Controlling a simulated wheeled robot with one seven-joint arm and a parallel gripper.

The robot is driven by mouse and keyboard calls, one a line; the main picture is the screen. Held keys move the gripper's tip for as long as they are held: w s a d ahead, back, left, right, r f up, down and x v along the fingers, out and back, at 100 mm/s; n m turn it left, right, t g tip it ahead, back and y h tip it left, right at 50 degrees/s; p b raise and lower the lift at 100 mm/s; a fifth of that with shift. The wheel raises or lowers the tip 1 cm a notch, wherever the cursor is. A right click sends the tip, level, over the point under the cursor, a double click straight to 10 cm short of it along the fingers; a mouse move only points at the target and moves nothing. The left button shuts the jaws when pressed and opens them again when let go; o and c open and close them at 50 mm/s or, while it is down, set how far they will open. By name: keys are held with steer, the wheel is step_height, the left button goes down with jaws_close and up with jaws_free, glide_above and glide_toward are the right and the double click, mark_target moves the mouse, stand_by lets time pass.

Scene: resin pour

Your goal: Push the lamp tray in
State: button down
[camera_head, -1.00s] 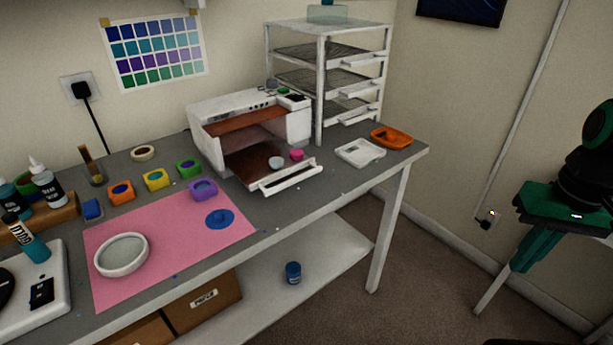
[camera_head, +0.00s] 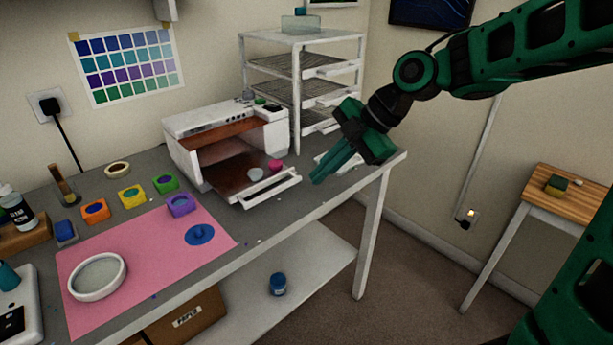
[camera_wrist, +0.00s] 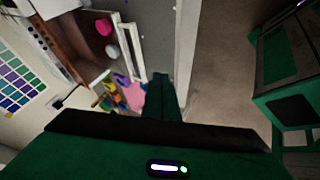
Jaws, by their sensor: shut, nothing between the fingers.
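The white curing lamp (camera_head: 232,124) stands on the grey table. Its brown-floored tray (camera_head: 240,174) is pulled out at the front, with a white front bar and handle (camera_head: 272,186). A pink piece (camera_head: 275,165) and a pale round piece (camera_head: 255,174) sit on the tray. My gripper (camera_head: 317,180) is shut and empty, just right of the tray's front, apart from it in the head view. In the wrist view the shut fingers (camera_wrist: 166,84) are near the tray's front bar (camera_wrist: 132,52), which shows beside them.
A white rack (camera_head: 303,85) stands behind the lamp. A white dish (camera_head: 330,160) lies partly hidden behind my gripper. A pink mat (camera_head: 140,255) with a white round mould (camera_head: 98,277) lies at left, near several coloured cups.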

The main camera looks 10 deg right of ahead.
steer(key=x, duration=0.3)
steer(key=w+x, duration=0.1)
steer(key=x, duration=0.2)
steer(key=w+r+x, duration=0.1)
steer(key=x, duration=0.3)
steer(key=shift+a, duration=0.35)
steer(key=shift+w+a, duration=0.4)
steer(key=shift+w, duration=0.15)
